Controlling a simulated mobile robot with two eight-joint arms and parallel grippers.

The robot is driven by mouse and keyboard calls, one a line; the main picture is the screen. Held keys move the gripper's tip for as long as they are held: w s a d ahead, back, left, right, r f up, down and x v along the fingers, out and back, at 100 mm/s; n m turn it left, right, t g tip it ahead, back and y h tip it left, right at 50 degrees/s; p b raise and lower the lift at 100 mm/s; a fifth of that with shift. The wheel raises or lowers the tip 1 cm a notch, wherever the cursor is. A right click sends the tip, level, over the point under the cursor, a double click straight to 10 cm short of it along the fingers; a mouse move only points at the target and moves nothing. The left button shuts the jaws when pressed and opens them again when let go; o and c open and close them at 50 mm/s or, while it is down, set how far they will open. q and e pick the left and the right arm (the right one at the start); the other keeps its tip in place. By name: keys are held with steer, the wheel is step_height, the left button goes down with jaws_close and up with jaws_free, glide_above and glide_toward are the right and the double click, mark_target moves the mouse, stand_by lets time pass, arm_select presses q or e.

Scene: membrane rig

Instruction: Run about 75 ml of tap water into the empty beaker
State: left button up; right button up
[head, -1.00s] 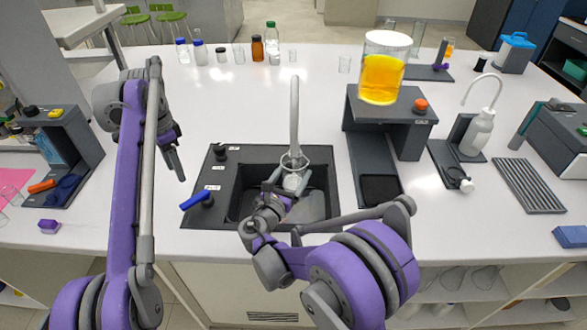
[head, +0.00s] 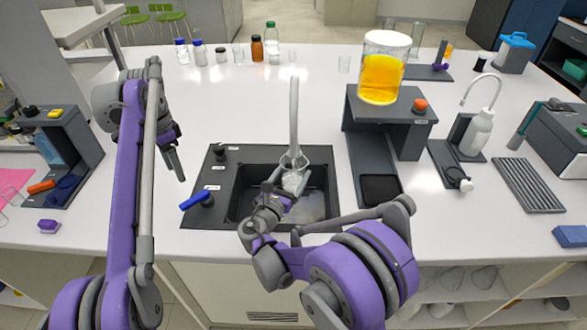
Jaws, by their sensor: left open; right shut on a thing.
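My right gripper (head: 285,191) is shut on a small clear beaker (head: 294,181) and holds it over the sink (head: 318,204), below the spout of the tall grey tap (head: 294,110). The glass is small and partly hidden by the gripper, so I cannot tell its water level or whether water is running. The blue tap lever (head: 194,200) points left and towards me on the left of the dark sink surround. My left gripper (head: 177,167) is open and empty, above the bench to the left of the sink, apart from the lever.
A black knob (head: 219,150) stands behind the lever. Right of the sink, a large vessel of yellow liquid (head: 381,78) stands on a dark stand (head: 408,130). A wash bottle (head: 478,132) is further right. Bottles (head: 257,48) line the back; the bench between is clear.

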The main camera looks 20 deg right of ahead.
mark_target(188, 202)
steer(key=v, duration=0.7)
steer(key=shift+s+a, duration=0.15)
steer(key=shift+s, duration=0.05)
arm_select(q)
steer(key=shift+f, duration=0.1)
step_height(188, 202, down, 12)
steer(key=shift+r, duration=0.1)
stand_by(0.4)
steer(key=shift+c, duration=0.3)
jaws_close()
stand_by(1.0)
